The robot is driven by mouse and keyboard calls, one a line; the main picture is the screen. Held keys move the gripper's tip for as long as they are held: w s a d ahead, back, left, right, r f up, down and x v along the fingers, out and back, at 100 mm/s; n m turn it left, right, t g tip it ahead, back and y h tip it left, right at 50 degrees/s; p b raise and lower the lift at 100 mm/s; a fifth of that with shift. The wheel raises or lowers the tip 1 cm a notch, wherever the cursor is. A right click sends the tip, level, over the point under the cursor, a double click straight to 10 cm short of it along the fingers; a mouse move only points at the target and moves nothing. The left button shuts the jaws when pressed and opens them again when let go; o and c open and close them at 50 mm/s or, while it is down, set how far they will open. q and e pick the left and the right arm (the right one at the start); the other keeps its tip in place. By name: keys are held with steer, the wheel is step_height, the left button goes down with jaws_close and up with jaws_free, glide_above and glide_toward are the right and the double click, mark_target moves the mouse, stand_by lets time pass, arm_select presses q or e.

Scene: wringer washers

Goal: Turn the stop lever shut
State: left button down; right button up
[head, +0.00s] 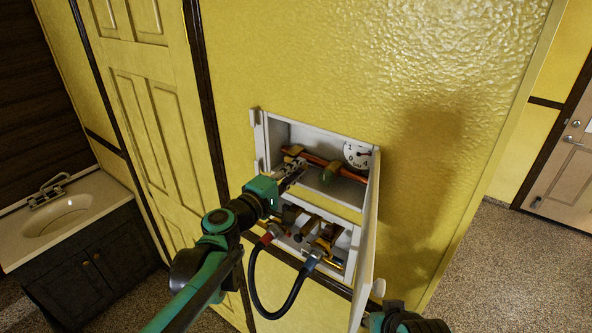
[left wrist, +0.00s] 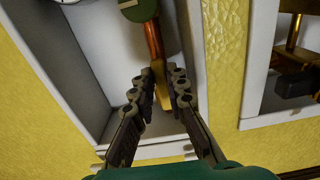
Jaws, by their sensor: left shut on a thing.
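The stop lever (head: 294,151) is an orange-brass piece at the left end of the copper pipe, in the upper compartment of a white wall box. My left gripper (head: 298,166) reaches into that compartment from the left. In the left wrist view, its fingers (left wrist: 162,85) are closed around the brass lever end (left wrist: 162,88), which shows between the fingertips. The fingers hide part of the lever. My right gripper is not in view; only a dark and green part of my right arm shows at the bottom edge of the head view.
A round gauge (head: 357,155) and a green fitting (head: 329,174) sit right of the lever. The lower compartment holds brass valves and a dark hose (head: 252,285). The box door (head: 366,235) stands open on the right. A sink (head: 62,212) is at far left.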

arm_select(q)
steer(key=shift+f, duration=0.1)
steer(key=c, duration=1.5)
jaws_free()
steer(key=shift+c, duration=0.2)
